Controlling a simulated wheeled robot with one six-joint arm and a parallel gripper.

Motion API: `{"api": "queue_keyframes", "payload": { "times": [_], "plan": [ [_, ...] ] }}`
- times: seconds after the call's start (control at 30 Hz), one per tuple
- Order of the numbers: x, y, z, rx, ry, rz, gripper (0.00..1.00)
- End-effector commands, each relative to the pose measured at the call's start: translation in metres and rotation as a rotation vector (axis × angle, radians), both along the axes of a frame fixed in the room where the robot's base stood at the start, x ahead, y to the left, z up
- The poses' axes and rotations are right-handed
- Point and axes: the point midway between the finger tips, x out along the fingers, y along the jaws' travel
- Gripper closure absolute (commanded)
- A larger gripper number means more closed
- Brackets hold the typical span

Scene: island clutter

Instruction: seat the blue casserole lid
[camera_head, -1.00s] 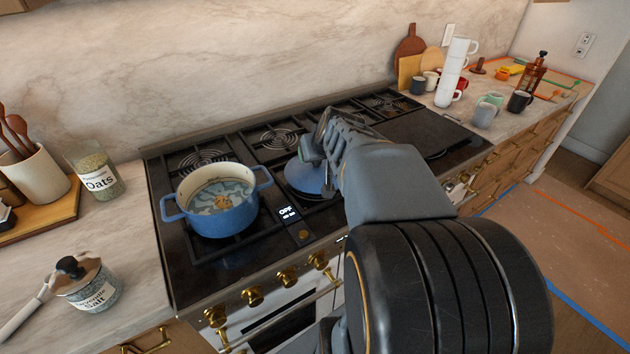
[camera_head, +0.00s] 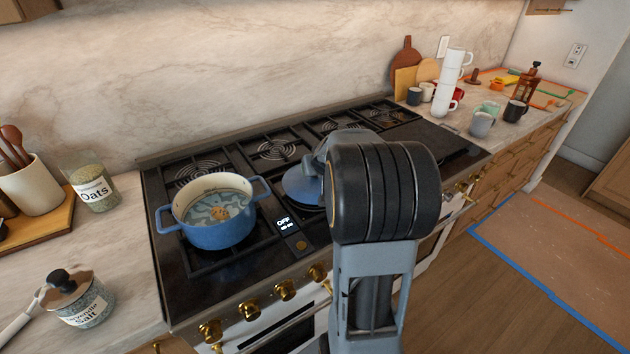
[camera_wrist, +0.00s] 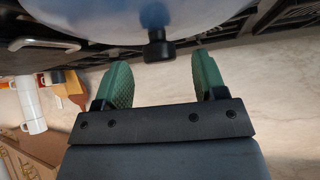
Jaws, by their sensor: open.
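The blue casserole (camera_head: 222,233) stands uncovered on the front left burner, its cream inside showing pale liquid with an orange-brown piece. The blue lid (camera_head: 299,190) lies on the stove to its right, partly hidden by my arm. In the wrist view the lid (camera_wrist: 95,12) fills the top edge, with its black knob (camera_wrist: 158,48) pointing toward my fingers. My gripper (camera_wrist: 163,74) is open and empty. Its two green fingers are spread, with the knob just beyond their tips, roughly between them. In the head view my arm mostly hides the gripper.
A salt jar (camera_head: 80,299) and an oats jar (camera_head: 93,188) stand left of the stove. A stack of white mugs (camera_head: 448,85) and other mugs stand on the right counter. A dark griddle (camera_head: 436,140) covers the stove's right part.

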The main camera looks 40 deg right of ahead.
Motion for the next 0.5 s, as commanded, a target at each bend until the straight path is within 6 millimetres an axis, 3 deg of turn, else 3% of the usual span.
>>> {"api": "queue_keyframes", "payload": {
  "times": [0.2, 0.5],
  "plan": [
    [0.013, -0.005, -0.014, 0.0, 0.0, 0.0, 0.35],
    [0.014, -0.005, -0.015, -0.001, -0.002, 0.001, 0.37]
  ]
}}
